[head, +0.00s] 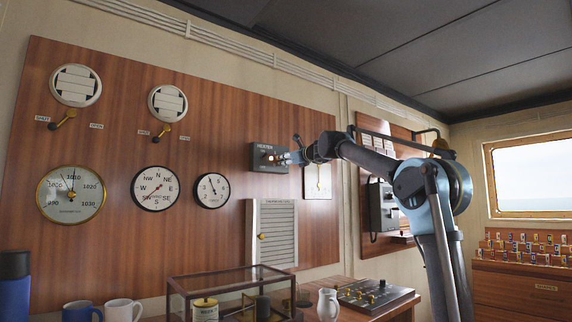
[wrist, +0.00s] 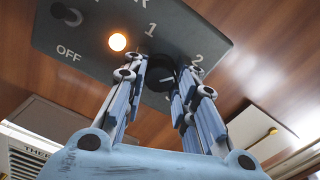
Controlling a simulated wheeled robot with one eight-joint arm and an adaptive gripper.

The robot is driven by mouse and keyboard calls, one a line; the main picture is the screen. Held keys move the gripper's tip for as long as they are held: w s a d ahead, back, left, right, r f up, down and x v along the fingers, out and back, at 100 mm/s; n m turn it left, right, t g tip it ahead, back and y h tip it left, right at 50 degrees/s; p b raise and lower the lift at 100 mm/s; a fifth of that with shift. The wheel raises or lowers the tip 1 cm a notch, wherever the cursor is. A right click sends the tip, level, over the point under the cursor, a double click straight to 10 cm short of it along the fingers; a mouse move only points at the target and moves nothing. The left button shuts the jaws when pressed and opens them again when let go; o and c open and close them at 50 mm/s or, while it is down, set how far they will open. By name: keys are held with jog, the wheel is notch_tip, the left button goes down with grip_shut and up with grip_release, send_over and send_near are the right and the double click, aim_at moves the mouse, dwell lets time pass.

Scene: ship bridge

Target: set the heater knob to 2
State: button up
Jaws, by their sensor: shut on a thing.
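The heater panel is a dark grey box (head: 262,160) on the wood wall, labelled HEATER in the head view. The wrist view shows its face (wrist: 92,20) close up, with OFF, 1 and 2 printed around a black knob (wrist: 160,68). An orange lamp (wrist: 117,42) on the face is lit. My gripper (head: 290,158) reaches the box from the right. In the wrist view its blue fingers (wrist: 166,76) are shut on the knob, one on each side. The fingers partly cover the knob, and I cannot tell for sure which mark it points to.
A louvred thermostat cabinet (head: 273,232) is below the heater box. A pale panel (head: 317,180) is just right of it, behind my arm. Round dials, including a compass dial (head: 155,188), are on the left. A glass case (head: 228,290) and mugs stand below.

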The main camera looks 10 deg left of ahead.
jog(key=shift+w, duration=0.15)
jog(key=o, duration=1.1)
jog(key=shift+w+f, duration=0.1)
jog(key=shift+c, duration=0.2)
jog(key=shift+s+d, duration=0.1)
jog(key=shift+s, duration=0.1)
jog(key=v, duration=1.1)
jog(key=shift+s+d, duration=0.15)
jog(key=shift+d, duration=0.15)
jog(key=shift+f, duration=0.1)
